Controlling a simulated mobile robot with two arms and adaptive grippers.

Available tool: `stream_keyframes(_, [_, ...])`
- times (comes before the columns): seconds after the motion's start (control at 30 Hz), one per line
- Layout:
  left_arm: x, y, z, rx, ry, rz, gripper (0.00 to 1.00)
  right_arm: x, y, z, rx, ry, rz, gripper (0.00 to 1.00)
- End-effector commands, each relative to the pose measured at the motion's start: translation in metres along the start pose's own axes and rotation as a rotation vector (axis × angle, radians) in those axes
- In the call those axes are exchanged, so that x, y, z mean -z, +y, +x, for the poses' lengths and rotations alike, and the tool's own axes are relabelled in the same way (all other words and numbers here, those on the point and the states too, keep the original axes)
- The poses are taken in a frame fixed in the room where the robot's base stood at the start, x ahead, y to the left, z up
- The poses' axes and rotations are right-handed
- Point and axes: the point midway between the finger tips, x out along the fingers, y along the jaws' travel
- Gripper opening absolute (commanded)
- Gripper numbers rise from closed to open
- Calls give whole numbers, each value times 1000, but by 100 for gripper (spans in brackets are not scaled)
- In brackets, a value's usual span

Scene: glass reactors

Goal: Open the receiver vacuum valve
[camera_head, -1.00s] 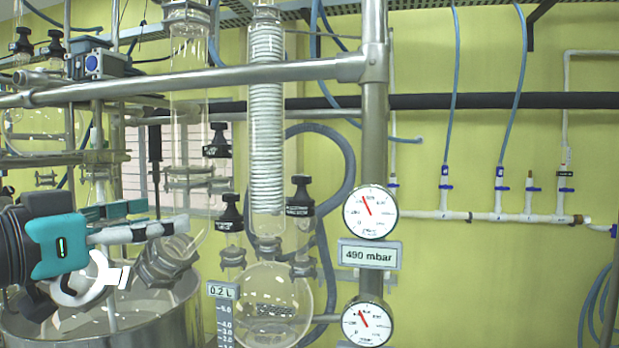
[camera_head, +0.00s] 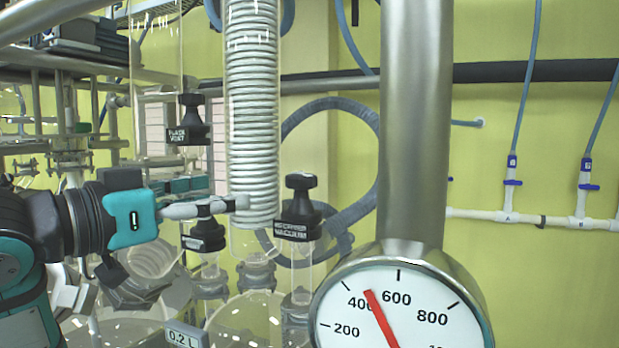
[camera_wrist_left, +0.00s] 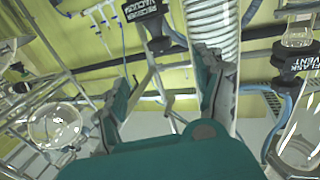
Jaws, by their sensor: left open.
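The receiver vacuum valve (camera_head: 299,205) is a black knob with a black label reading receiver vacuum, upright on a glass neck right of the coiled condenser. It also shows at the top of the left wrist view (camera_wrist_left: 150,22), beyond my fingers. My left gripper (camera_head: 243,203) points right, its tips in front of the condenser's lower end and left of the valve, apart from it in the picture. In the left wrist view its two fingers (camera_wrist_left: 163,68) are spread with nothing between them. My right gripper is not in view.
The glass condenser (camera_head: 253,110) stands close to my fingers. The flask vent valve (camera_head: 188,122) is above them, and another black valve (camera_head: 205,236) is just below. A thick steel post (camera_head: 413,130) and a pressure gauge (camera_head: 400,305) stand at the right.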

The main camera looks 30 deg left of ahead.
Motion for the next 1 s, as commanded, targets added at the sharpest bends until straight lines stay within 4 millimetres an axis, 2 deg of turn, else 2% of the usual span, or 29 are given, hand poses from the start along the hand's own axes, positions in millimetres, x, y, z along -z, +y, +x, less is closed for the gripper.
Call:
stream_keyframes(0.17, [2, 1, 29, -4, -6, -5, 71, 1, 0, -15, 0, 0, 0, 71])
stream_keyframes(0.5, [3, 0, 104, -3, -6, -6, 71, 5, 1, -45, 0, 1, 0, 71])
stream_keyframes(0.7, [2, 0, 142, -2, -5, -4, 71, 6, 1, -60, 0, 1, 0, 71])
stream_keyframes(0.83, [2, 0, 158, -1, -4, -4, 71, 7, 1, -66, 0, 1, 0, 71])
stream_keyframes(1.0, [0, 0, 168, 0, -3, -1, 71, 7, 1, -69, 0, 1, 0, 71])
